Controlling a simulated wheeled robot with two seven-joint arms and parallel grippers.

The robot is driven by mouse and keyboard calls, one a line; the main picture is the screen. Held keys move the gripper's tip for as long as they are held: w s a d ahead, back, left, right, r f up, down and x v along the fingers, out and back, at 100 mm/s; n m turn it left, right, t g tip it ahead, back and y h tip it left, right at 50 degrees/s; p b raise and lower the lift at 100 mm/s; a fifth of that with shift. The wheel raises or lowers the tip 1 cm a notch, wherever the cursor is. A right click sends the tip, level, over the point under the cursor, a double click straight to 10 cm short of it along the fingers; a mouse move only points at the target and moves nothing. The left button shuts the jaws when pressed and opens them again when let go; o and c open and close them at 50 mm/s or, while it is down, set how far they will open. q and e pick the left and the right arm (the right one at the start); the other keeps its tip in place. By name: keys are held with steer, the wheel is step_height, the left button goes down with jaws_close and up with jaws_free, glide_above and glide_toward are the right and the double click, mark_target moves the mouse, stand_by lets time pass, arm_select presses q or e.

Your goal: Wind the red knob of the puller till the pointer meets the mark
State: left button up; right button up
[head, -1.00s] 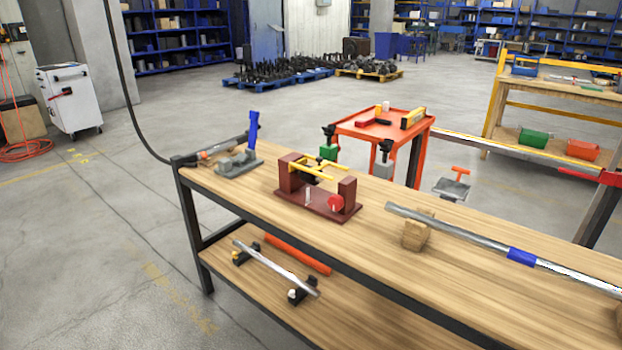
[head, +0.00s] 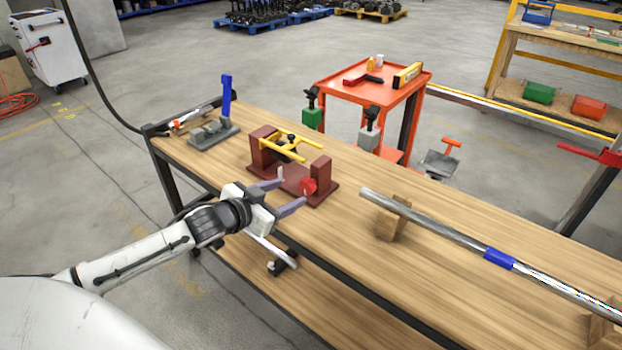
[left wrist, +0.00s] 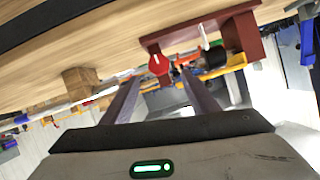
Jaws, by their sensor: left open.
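The puller stands on the wooden bench, a dark red base (head: 318,196) with two upright blocks and yellow bars (head: 290,147) at its top. A small pale upright piece, perhaps the pointer (head: 281,173), stands on the base; the mark cannot be made out. My left gripper (head: 294,191) is open and empty, its fingers reaching toward the knob from the front left. In the left wrist view the knob (left wrist: 158,65) shows just beyond the fingertips, with no clear contact. My right gripper is not in view.
A grey vise-like device with a blue handle (head: 227,95) stands at the bench's left end. A long metal bar with a blue band (head: 499,259) rests on wooden blocks (head: 392,220) at right. An orange cart (head: 338,82) stands behind. The bench between puller and bar is clear.

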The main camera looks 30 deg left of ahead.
mark_target(305, 187)
arm_select(q)
steer(key=x, duration=0.9)
steer(key=shift+w+f+b, duration=0.2)
steer(key=shift+w+b, duration=0.1)
steer(key=shift+b, duration=0.1)
